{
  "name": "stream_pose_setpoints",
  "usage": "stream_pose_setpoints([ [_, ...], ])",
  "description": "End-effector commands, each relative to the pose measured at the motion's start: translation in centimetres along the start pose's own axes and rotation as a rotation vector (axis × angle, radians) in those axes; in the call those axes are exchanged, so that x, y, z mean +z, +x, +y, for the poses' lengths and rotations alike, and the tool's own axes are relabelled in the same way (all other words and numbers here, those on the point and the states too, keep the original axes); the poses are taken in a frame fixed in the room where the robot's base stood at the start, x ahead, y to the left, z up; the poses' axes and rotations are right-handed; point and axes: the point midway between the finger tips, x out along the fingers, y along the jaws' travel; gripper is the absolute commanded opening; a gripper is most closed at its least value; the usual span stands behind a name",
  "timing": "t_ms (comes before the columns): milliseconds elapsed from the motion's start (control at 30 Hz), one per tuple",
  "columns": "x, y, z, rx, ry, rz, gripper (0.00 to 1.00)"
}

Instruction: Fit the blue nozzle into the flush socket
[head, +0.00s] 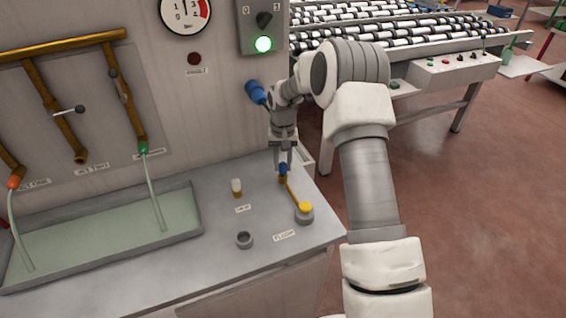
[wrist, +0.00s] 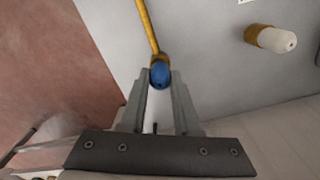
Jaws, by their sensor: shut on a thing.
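The blue nozzle (head: 283,169), with a brass-coloured collar, is held between the fingers of my gripper (head: 283,167). It shows in the wrist view (wrist: 160,74) between the fingertips (wrist: 161,80). The gripper points down over the right back part of the grey bench. I cannot tell whether the nozzle touches the bench. A FLUSH label (head: 284,236) lies nearer the front, between an open grey ring socket (head: 244,240) and a grey round fitting with a yellow top (head: 304,212). A yellow bar (head: 292,192) runs from that top toward the nozzle; whether they touch is unclear.
A white nozzle with a brass collar (head: 237,187) stands left of my gripper, behind another label. A shallow basin (head: 198,214) takes up the bench's left side. A roller conveyor (head: 400,30) stands beyond.

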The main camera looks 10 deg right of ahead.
Motion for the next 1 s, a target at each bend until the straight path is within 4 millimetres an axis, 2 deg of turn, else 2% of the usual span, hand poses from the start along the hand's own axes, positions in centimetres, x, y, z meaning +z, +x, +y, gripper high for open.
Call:
stream_pose_setpoints([
  [467, 0.0, 1.3, 0.0, 0.000, 0.000, 0.000, 0.00],
  [500, 0.0, 1.2, 0.0, 0.000, 0.000, 0.000, 0.34],
  [667, 0.0, 1.2, 0.0, 0.000, 0.000, 0.000, 0.63],
  [700, 0.0, 1.2, 0.0, 0.000, 0.000, 0.000, 0.66],
  [1000, 0.0, 1.0, 0.0, 0.000, 0.000, 0.000, 0.66],
])
